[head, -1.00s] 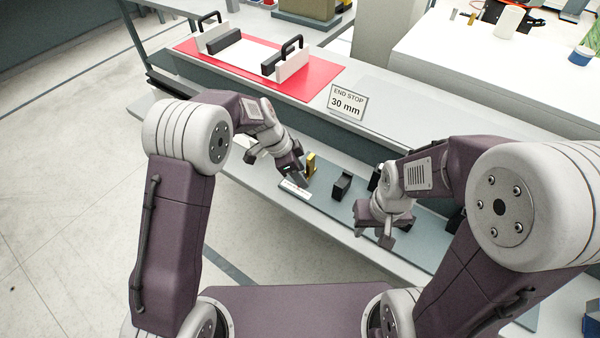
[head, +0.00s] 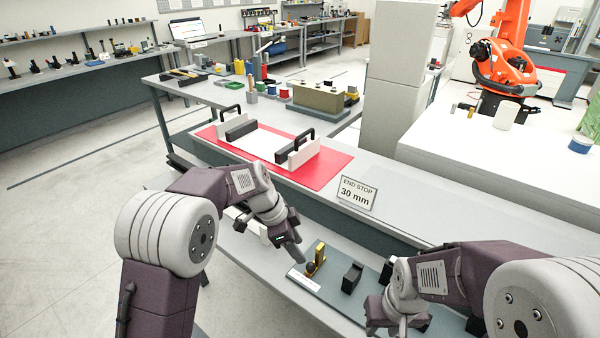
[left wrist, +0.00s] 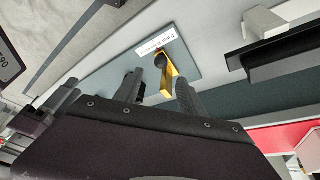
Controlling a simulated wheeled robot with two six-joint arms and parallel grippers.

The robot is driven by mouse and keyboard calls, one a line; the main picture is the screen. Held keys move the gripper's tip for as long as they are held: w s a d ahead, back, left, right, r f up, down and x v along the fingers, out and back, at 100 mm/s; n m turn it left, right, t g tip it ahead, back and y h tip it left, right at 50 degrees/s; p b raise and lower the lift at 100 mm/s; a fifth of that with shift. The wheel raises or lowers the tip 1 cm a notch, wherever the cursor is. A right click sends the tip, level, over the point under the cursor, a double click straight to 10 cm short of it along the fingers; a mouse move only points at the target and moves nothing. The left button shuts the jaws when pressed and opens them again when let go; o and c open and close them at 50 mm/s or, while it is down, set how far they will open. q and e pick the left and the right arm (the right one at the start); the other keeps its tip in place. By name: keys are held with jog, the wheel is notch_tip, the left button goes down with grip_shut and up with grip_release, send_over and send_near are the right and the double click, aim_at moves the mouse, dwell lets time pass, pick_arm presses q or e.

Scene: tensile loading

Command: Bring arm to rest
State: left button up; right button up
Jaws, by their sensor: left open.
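My left gripper (head: 297,252) is open and empty. It hangs over the lower shelf, beside a gold bracket (head: 317,260) that stands on a dark plate with a white label (head: 303,280). In the left wrist view its two fingers (left wrist: 162,92) are spread, with the gold bracket (left wrist: 170,75) beyond them and nothing between them gripped. My right gripper (head: 396,322) is over the right part of the same shelf, near a black block (head: 352,278). Its fingers are at the lower edge, and I cannot tell whether they are open.
A red mat (head: 325,172) with black-handled holders (head: 304,150) lies on the upper bench. A sign (head: 357,193) reads "END STOP 30 mm". A white table (head: 460,140) and an orange robot arm (head: 510,50) are at right. Open floor (head: 80,225) lies at left.

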jog(key=shift+w+r+p, duration=0.1)
jog(key=shift+r+p, duration=0.6)
jog(key=shift+p, duration=0.05)
pick_arm(q)
jog(key=s+a+r+n+y+p, duration=0.1)
jog(key=s+a+r+n+p, duration=0.15)
jog(key=s+a+r, duration=0.45)
jog(key=s+a+f+n+y, duration=0.3)
jog(key=s+a+f+n, duration=0.5)
jog(key=s+n, duration=0.3)
jog(key=a+n, duration=0.1)
jog(key=n, duration=0.2)
jog(key=shift+s+f+t, duration=0.15)
jog(key=shift+f+t, duration=0.15)
pick_arm(e)
notch_tip(320, 180, up, 3)
jog(key=shift+f, duration=0.1)
